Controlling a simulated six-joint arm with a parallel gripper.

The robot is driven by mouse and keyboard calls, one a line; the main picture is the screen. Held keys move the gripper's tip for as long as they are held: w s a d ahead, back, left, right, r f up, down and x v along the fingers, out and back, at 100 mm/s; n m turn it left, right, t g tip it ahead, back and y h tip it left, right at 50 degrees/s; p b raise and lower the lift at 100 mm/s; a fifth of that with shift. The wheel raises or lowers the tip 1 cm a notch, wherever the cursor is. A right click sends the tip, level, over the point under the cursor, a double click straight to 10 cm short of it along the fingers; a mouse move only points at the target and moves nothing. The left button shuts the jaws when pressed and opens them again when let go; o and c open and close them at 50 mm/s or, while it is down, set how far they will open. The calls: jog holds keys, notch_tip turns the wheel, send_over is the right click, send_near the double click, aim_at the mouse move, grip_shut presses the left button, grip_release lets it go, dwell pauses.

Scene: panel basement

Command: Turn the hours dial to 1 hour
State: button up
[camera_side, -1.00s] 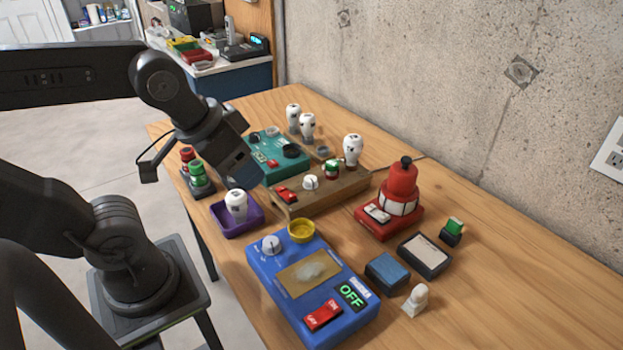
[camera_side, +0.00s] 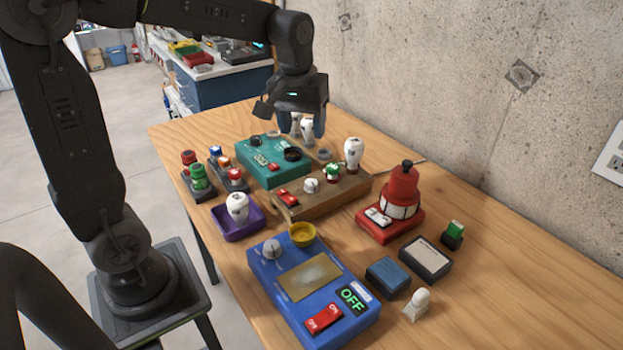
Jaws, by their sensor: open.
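The label of the hours dial is too small to read, so I cannot tell which knob it is. A white round dial with a pointer (camera_side: 271,249) sits on the blue box (camera_side: 292,318) at the front. A white knob (camera_side: 311,186) sits on the wooden board (camera_side: 330,201), and black knobs (camera_side: 292,154) sit on the teal box (camera_side: 270,175). My gripper (camera_side: 302,125) is open and points down over the back of the table, near the teal box and the white bulbs (camera_side: 308,131). It appears empty and partly hides the bulbs.
A purple tray (camera_side: 246,226) with a white bulb stands left of the wooden board. A red beacon (camera_side: 402,190) stands to the right. Small blocks (camera_side: 388,275) and a white figure (camera_side: 417,303) lie at the front right.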

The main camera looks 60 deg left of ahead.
aim_at(311, 182)
jog(key=w+a+f, duration=0.1)
jog(key=f, duration=0.4)
jog(key=w+a+f+n, duration=0.1)
jog(key=f, duration=0.5)
jog(key=w+f+n+g, duration=0.1)
jog(key=w+f, duration=0.1)
jog(key=f, duration=0.3)
jog(key=shift+a+f, duration=0.3)
jog(key=shift+a, duration=0.1)
jog(key=shift+c, duration=0.2)
jog(key=c, duration=0.9)
jog(key=shift+m, duration=0.3)
jog(key=m, duration=0.6)
